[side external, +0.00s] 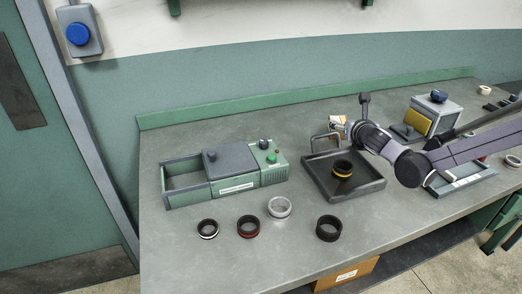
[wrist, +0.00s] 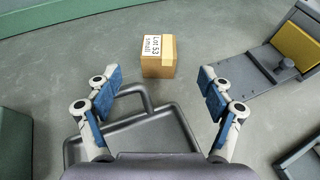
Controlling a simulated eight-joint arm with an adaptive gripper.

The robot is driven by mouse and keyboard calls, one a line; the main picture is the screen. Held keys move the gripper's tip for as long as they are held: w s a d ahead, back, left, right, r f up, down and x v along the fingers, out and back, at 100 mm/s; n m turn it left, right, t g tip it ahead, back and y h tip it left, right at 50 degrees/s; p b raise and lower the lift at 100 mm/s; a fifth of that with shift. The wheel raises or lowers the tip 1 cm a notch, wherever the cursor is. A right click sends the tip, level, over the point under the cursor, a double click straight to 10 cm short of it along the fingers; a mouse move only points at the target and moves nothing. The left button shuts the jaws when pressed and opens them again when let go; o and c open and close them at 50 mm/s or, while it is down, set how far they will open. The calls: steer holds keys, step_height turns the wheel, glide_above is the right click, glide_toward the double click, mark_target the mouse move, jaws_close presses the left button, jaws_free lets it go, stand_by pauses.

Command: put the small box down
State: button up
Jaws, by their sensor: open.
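The small box (wrist: 158,57) is a brown cardboard cube with a white label reading "Lot 53 small". It sits on the grey bench top, just beyond the handle of the dark tray. My gripper (wrist: 160,87) is open, with its two blue-padded fingers spread wide and nothing between them. The box lies ahead of the fingertips, apart from them, in the wrist view.
The dark tray (side external: 372,187) holds a black and yellow ring (side external: 343,169). Several rings, including a silver ring (side external: 279,207), lie along the front of the bench. A green-grey machine (side external: 238,187) stands left. A grey unit with a yellow pad (wrist: 297,46) stands right of the box.

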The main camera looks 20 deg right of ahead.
steer(key=s+d+r+m+g+y, duration=0.1)
steer(key=s+r+m+g, duration=0.1)
steer(key=s+m, duration=0.55)
steer(key=s+d+r+m+g+y, duration=0.1)
steer(key=s+r+m, duration=0.2)
steer(key=s+m, duration=0.45)
steer(key=s+a+f+m+g+y, duration=0.1)
steer(key=s+a+m, duration=0.1)
steer(key=s+m, duration=0.6)
steer(key=s+a+f+m+g+y, duration=0.1)
steer(key=s+f+m+y, duration=0.1)
steer(key=s+m, duration=0.6)
steer(key=shift+s+a+g, duration=0.3)
steer(key=shift+s+a, duration=0.1)
